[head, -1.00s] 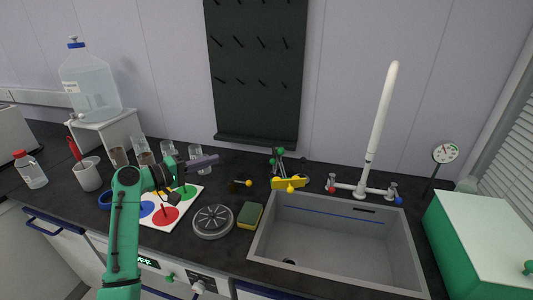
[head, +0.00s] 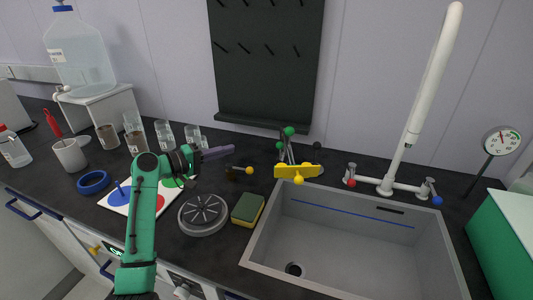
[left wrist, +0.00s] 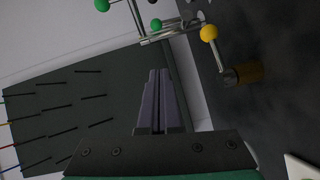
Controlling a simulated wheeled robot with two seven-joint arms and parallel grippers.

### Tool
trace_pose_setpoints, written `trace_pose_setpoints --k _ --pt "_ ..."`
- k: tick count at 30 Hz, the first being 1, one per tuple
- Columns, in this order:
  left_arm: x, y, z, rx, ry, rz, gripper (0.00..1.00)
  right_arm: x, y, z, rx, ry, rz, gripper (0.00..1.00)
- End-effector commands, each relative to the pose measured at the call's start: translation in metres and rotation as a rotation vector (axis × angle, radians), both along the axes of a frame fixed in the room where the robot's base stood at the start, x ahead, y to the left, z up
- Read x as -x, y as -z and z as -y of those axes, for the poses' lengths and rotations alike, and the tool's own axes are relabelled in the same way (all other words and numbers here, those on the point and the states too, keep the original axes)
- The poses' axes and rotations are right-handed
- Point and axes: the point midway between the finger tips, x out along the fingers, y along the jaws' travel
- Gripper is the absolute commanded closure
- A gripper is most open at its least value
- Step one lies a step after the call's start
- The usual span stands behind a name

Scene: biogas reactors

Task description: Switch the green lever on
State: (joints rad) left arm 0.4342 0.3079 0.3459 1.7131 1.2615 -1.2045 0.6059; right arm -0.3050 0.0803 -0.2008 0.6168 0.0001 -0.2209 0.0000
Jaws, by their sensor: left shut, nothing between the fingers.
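The lever fixture behind the sink's back-left corner has green ball knobs, the upper green knob (head: 289,131) standing on a metal rod. Green knobs also show at the top of the left wrist view, one at the upper edge (left wrist: 101,5) and one beside the metal rods (left wrist: 155,24). I cannot tell from these frames which position the lever is in. My left gripper (head: 232,148) is shut and empty, its dark fingers pointing right toward the fixture, apart from it. In the left wrist view the fingers (left wrist: 158,76) lie together.
A yellow-knobbed valve (head: 249,170) sits just beyond and below my fingers. A yellow bracket (head: 297,171) stands in front of the fixture. The sink (head: 258,240), sponge (head: 247,208) and round grey plate (head: 203,214) are nearby. Glass jars (head: 165,135) stand behind my arm.

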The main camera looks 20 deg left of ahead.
Motion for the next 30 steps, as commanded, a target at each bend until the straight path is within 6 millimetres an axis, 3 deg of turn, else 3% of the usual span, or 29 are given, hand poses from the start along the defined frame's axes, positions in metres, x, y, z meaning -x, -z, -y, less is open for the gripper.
trace_pose_setpoints --k 11,24,30 --pt "-0.009 -0.003 0.007 0.003 0.002 0.001 1.0 -0.005 -0.006 -0.001 -0.002 0.0 0.008 1.0" --pt "-0.081 0.007 0.062 0.001 0.002 0.0 1.0 -0.006 -0.023 -0.001 -0.002 0.001 0.01 1.0" --pt "-0.084 0.014 0.093 0.001 0.001 -0.001 1.0 -0.006 -0.037 -0.001 -0.001 0.002 0.01 1.0"
